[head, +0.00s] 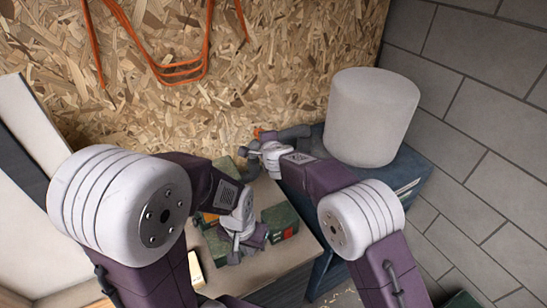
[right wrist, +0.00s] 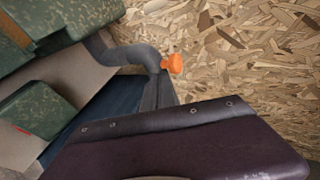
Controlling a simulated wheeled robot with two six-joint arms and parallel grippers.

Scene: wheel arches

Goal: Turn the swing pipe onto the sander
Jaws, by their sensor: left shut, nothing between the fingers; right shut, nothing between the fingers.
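The swing pipe (right wrist: 132,54) is a grey bent tube with an orange knob (right wrist: 173,64) at its bend, in front of the chipboard wall. In the head view, the pipe (head: 292,132) shows only in part behind my right gripper (head: 252,149). That gripper is shut and empty, close to the orange knob; I cannot tell whether they touch. My left gripper (head: 238,249) is shut and empty, pointing down beside a green machine (head: 281,219) with a red mark. I cannot tell for sure which green body is the sander.
A large pale drum (head: 371,115) stands on a blue cabinet (head: 407,173) at the right. Another mottled green body (right wrist: 58,22) with a brown strip is close in the right wrist view. Orange cable (head: 180,70) hangs on the chipboard wall. Grey block wall closes the right side.

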